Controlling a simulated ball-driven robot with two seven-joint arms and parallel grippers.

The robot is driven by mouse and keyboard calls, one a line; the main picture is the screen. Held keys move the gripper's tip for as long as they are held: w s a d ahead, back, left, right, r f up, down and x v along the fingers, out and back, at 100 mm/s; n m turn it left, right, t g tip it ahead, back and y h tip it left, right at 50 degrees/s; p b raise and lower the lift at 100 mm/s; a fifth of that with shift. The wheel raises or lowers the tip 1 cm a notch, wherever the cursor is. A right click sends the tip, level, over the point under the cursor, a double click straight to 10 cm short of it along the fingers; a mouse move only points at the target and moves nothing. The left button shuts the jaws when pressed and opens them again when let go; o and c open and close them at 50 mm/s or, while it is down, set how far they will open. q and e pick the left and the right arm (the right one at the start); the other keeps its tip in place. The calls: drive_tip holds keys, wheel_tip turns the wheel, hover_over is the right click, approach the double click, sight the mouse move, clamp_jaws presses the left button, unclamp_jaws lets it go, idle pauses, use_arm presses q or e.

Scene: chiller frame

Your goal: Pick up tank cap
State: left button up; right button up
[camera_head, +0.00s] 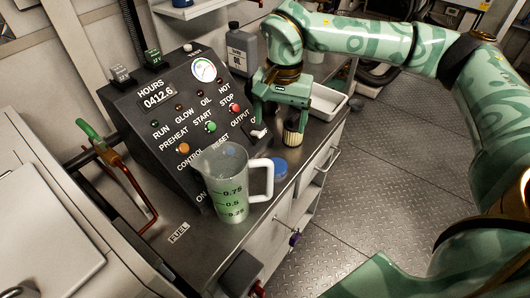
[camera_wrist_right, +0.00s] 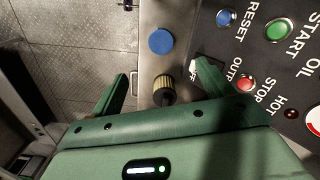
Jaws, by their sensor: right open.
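My right gripper (camera_head: 280,124) is open above the counter, in front of the control panel. A short ribbed, dark and brass-coloured cylinder (camera_head: 292,138) stands under it. In the right wrist view this ribbed cylinder (camera_wrist_right: 164,91) shows between the two spread green fingers (camera_wrist_right: 162,75), with a gap on both sides. A flat round blue disc (camera_head: 281,167) lies on the counter nearer the jug; it also shows in the wrist view (camera_wrist_right: 160,41), beyond the fingertips. I cannot tell for certain which of the two is the tank cap. My left gripper is not in view.
A clear measuring jug (camera_head: 228,190) with a white handle stands near the counter's front edge. The black control panel (camera_head: 175,120) rises behind. A grey bottle (camera_head: 242,50) and a white tray (camera_head: 327,102) are farther back. The metal floor (camera_head: 400,160) at right is clear.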

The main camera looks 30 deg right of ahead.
drive_tip(key=b, duration=0.3)
hover_over(277, 164)
drive_tip(key=f, duration=1)
drive_tip(key=shift+s+f, duration=0.15)
drive_tip(key=shift+s, duration=0.05)
drive_tip(key=shift+f, duration=0.4)
drive_tip(key=f, duration=0.1)
drive_tip(key=f+b, duration=0.1)
drive_tip(key=f, duration=0.1)
drive_tip(key=f+b, duration=0.1)
drive_tip(key=f, duration=0.1)
drive_tip(key=shift+w, duration=0.25)
drive_tip(key=shift+s+r, duration=0.1)
drive_tip(key=shift+r, duration=0.05)
drive_tip(key=shift+c, duration=0.9)
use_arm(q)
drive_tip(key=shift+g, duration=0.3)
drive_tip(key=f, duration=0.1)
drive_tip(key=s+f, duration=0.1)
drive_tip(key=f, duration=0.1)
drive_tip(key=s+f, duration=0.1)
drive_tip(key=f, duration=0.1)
use_arm(e)
drive_tip(key=c, duration=0.9)
